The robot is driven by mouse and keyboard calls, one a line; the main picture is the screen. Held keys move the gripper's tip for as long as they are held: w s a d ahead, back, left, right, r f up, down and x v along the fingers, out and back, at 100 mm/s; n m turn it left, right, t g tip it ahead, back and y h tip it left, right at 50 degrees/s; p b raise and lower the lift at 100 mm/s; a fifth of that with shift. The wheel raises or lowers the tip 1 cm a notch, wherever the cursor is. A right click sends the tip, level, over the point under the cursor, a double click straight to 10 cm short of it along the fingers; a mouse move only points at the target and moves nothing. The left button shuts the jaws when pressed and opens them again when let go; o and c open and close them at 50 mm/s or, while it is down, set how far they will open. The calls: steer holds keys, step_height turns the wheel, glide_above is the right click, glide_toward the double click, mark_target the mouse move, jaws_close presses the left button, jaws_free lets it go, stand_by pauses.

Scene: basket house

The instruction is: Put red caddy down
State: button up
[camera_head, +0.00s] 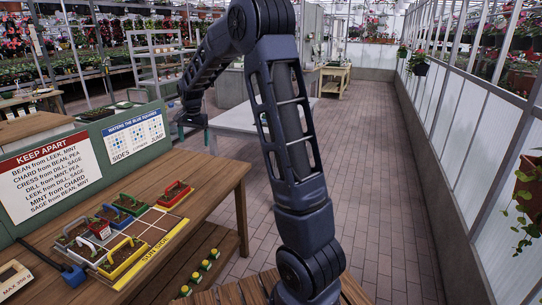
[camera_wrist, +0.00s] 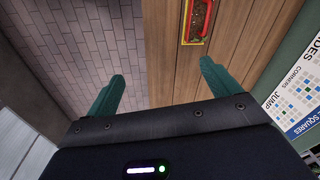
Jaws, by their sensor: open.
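The red caddy (camera_head: 174,194), a small tray with dark soil, sits at the far right corner of the planting board (camera_head: 150,256) on the wooden bench. A red caddy with a yellow edge beside it (camera_wrist: 197,22) shows at the top of the wrist view. My gripper (camera_head: 195,132) is beyond the caddy, above and past the far end of the bench. Its green fingers also show in the wrist view (camera_wrist: 160,82), spread apart with nothing between them. The caddy is apart from the fingers.
Blue (camera_head: 131,204) and yellow (camera_head: 122,260) caddies and several others share the board; some brown cells are bare. A KEEP APART sign (camera_head: 48,172) and a puzzle sign (camera_head: 135,137) stand behind. Several small yellow-and-green items (camera_head: 205,265) sit on the lower shelf. The brick aisle is clear.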

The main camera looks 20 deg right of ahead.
steer(key=s+d+r+n+t, duration=0.1)
steer(key=s+d+r+n, duration=0.1)
steer(key=s+d+r, duration=0.6)
steer(key=s+d+r+n+t, duration=0.15)
steer(key=s+d, duration=0.25)
steer(key=s, duration=0.7)
steer(key=s+d+f+n, duration=0.1)
steer(key=s+d, duration=0.1)
steer(key=s, duration=0.8)
steer(key=s+d+f+n, duration=0.1)
steer(key=s+d+n, duration=0.1)
steer(key=s, duration=0.9)
steer(key=shift+d+f+t+h, duration=0.15)
steer(key=shift+d+t+h, duration=0.25)
steer(key=shift+d, duration=0.4)
